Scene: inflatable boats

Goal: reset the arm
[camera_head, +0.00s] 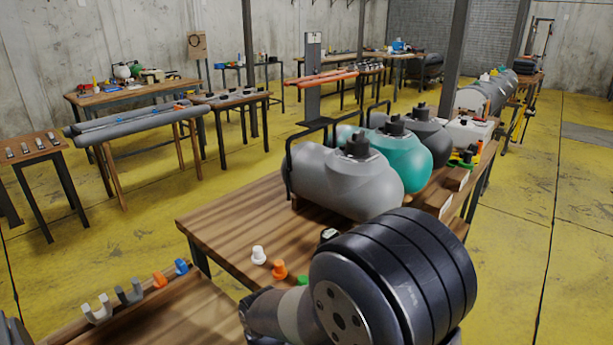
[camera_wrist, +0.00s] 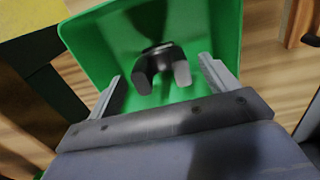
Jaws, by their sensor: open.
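My gripper (camera_wrist: 160,72) shows in the wrist view with its two grey fingers spread apart and nothing clamped between them. It is over a green bin (camera_wrist: 90,45). A dark U-shaped clip (camera_wrist: 143,72) is in the bin, beyond and between the fingers, and it looks apart from both. In the head view, my arm fills the lower right foreground, and my gripper cannot be made out there.
A wooden table (camera_head: 222,222) carries grey (camera_head: 345,190) and teal (camera_head: 430,150) inflatable tubes. White (camera_head: 258,255) and orange (camera_head: 279,269) valve pieces lie near its front edge. Small clips line a nearer bench (camera_head: 190,315). Yellow floor (camera_head: 575,290) is clear at the right.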

